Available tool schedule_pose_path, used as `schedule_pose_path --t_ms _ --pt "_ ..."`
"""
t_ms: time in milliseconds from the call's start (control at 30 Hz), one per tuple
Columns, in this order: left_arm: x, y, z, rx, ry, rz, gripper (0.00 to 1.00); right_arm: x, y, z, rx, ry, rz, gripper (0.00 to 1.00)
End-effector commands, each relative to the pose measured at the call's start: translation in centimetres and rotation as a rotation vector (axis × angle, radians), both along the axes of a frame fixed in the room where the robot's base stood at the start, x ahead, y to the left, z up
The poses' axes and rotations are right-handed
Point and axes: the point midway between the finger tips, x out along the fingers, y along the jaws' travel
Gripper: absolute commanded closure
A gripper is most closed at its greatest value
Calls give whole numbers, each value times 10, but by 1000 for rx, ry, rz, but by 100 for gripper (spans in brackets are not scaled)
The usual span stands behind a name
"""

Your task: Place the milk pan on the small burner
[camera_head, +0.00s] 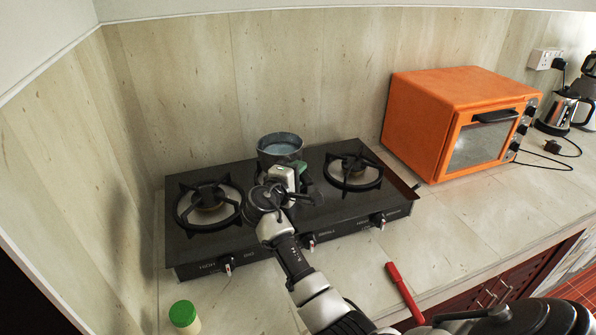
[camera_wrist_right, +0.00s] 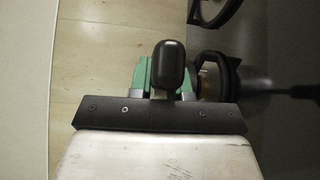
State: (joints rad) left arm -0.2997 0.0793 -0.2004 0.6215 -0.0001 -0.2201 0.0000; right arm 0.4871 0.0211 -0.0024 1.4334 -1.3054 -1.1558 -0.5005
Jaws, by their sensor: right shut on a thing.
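The milk pan (camera_head: 280,146) is a small grey metal pan, upright at the back middle of the black gas stove (camera_head: 245,238). My right gripper (camera_head: 290,172) is in front of it, shut on its handle. In the right wrist view the rounded black handle end (camera_wrist_right: 173,66) sits between the green fingers. The pan is over or just behind the middle of the stove, between the left burner (camera_head: 208,205) and the right burner (camera_head: 352,171). The middle burner is mostly hidden by my gripper and the pan, and I cannot tell if the pan touches it. My left gripper is not in view.
An orange oven (camera_head: 450,115) stands to the right of the stove, with a kettle (camera_head: 562,110) beyond. A red pen-like object (camera_head: 403,290) and a green-capped jar (camera_head: 184,315) are on the front counter. The wall is close behind the pan.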

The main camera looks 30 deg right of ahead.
Motion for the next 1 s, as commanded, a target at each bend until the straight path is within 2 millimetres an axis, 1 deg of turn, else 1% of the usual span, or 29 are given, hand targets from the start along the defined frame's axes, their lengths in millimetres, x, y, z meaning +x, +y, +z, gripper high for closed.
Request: schedule_pose_path --t_ms 67,100,233,467,567,600,667,767,1000 --pt "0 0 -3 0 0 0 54 0 0 0 -3 -9 0 100" --pt "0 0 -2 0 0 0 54 0 0 -2 0 0 0 76" --pt "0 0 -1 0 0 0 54 0 0 -2 0 0 0 57" --pt "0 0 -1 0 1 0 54 0 0 -1 0 0 0 57" --pt "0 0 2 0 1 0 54 0 0 3 0 0 0 57" --pt "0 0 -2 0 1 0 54 -2 4 -1 1 0 1 57" --pt "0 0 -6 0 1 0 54 -5 11 -1 1 0 1 57" --pt "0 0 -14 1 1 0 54 -14 28 -2 3 -1 3 57" --pt "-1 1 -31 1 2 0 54 -37 74 2 3 -2 3 57"
